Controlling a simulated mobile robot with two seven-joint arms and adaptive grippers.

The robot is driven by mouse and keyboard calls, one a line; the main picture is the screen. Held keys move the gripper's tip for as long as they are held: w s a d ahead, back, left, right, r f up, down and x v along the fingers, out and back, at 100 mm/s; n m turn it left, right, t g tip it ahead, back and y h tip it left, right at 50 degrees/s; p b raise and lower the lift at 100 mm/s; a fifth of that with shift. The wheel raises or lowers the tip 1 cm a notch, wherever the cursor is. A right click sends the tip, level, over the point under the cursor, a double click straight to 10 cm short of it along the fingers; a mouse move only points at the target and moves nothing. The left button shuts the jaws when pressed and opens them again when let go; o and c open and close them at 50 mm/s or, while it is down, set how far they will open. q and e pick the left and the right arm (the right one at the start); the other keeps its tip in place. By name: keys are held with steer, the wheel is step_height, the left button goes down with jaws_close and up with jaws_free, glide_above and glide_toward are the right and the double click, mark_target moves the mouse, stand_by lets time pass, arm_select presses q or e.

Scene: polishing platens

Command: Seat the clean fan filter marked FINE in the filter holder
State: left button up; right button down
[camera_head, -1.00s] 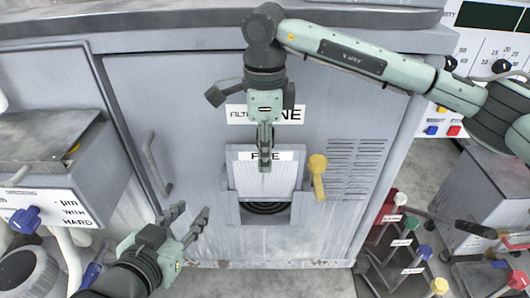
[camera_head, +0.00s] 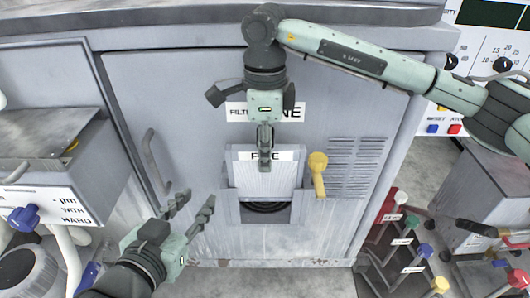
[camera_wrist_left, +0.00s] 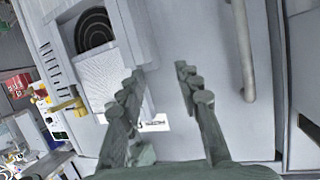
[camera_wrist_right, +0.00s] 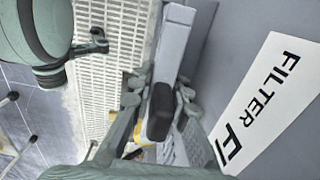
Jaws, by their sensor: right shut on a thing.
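The white pleated filter (camera_head: 265,182) with a FINE label stands upright at the filter holder (camera_head: 233,208) on the cabinet front. Its lower end overlaps the holder opening; how deep it sits in the side rails I cannot tell. My right gripper (camera_head: 265,160) is shut on the filter's top edge from above. The right wrist view shows the filter's edge (camera_wrist_right: 175,50) between the fingers. My left gripper (camera_head: 194,208) is open and empty, left of the holder and apart from it; its spread fingers show in the left wrist view (camera_wrist_left: 160,90). The dark round fan opening (camera_head: 265,207) shows below the filter.
A yellow handle (camera_head: 318,173) sits right of the holder, near louvre slots (camera_head: 355,165). A vertical door handle (camera_head: 155,163) is at left. A FILTER sign, partly hidden by my right gripper, is above. Racks with coloured knobs (camera_head: 405,240) stand at lower right.

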arm_select(q)
steer(key=shift+d+r, duration=0.1)
steer(key=shift+r, duration=0.1)
steer(key=shift+w+d+r+t, duration=0.15)
steer(key=shift+d+r+t, duration=0.25)
steer(key=shift+r, duration=0.15)
arm_select(e)
steer(key=shift+f, duration=0.2)
arm_select(q)
steer(key=shift+w+d+r+t+h+b, duration=0.1)
steer(key=shift+d+r+t+h+b, duration=0.2)
steer(key=shift+r, duration=0.2)
steer(key=shift+w+d+r+t+h+b, duration=0.1)
steer(key=shift+d+r+t+h, duration=0.1)
steer(key=shift+r+h, duration=0.25)
arm_select(e)
steer(key=shift+f, duration=0.25)
arm_select(q)
steer(key=shift+r, duration=0.15)
steer(key=shift+d+r, duration=0.2)
steer(key=shift+r, duration=0.05)
arm_select(e)
steer(key=shift+f, duration=0.1)
